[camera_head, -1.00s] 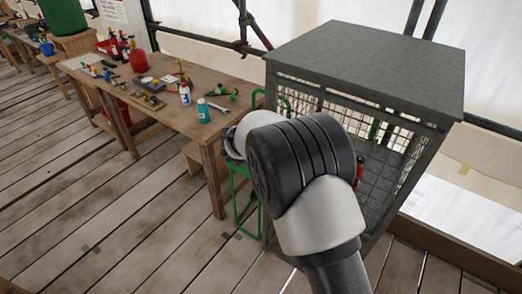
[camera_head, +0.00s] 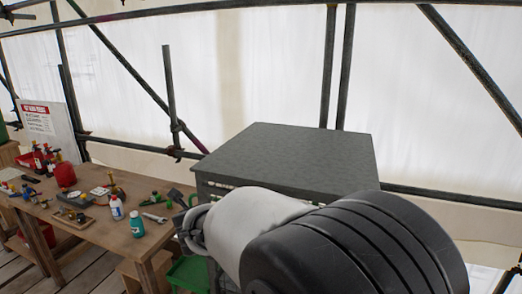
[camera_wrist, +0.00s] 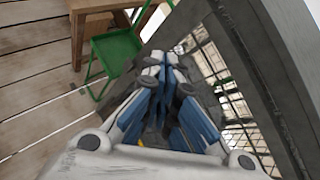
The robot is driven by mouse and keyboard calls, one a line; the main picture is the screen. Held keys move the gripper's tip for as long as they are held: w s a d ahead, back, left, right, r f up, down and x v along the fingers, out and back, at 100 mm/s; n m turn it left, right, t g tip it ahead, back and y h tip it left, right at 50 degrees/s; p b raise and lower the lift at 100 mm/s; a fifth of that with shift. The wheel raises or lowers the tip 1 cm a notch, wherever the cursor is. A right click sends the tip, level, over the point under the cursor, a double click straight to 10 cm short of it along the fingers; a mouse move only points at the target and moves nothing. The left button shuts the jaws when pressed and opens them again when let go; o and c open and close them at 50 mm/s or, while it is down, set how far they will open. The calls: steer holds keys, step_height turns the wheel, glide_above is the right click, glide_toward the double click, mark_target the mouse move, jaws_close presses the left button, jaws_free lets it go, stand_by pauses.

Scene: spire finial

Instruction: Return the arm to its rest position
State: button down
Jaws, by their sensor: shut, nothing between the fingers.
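My gripper (camera_wrist: 166,68) shows in the wrist view with its blue and grey fingers together and nothing between them. It points toward the floor beside the mesh cage (camera_wrist: 225,75), with a green stool (camera_wrist: 115,52) to its left. In the head view my arm fills the lower right in front of the cage.
The grey-topped cage (camera_head: 290,150) stands close behind my arm. A wooden workbench (camera_head: 105,240) at the left carries several bottles and tools, including a teal bottle (camera_head: 137,224). Scaffold poles (camera_head: 335,70) and white sheeting stand behind. Plank floor (camera_wrist: 35,90) is clear at the left.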

steer(key=s+d+r+n+g+y, duration=0.1)
steer(key=s+d+r+n, duration=0.3)
steer(key=s+d+n, duration=0.3)
steer(key=s+d+r+n+g+y, duration=0.1)
steer(key=s+d+r+n+y, duration=0.1)
steer(key=s+d+r+n, duration=0.45)
steer(key=s+d+f+n+g+h, duration=0.1)
steer(key=s+d+f+n, duration=0.3)
steer(key=s, duration=0.4)
steer(key=s+d+f+n+g+h+b, duration=0.1)
steer(key=s+d+f+n+g+h, duration=0.1)
steer(key=s+d+n, duration=0.4)
steer(key=s+d+f+n+g+h, duration=0.1)
steer(key=s+d+f+n+h, duration=0.2)
steer(key=s, duration=0.6)
steer(key=d+f+n, duration=0.2)
steer(key=d+f, duration=0.1)
steer(key=d, duration=0.1)
steer(key=shift+s+d, duration=0.3)
steer(key=shift+d, duration=0.1)
steer(key=shift+w, duration=0.1)
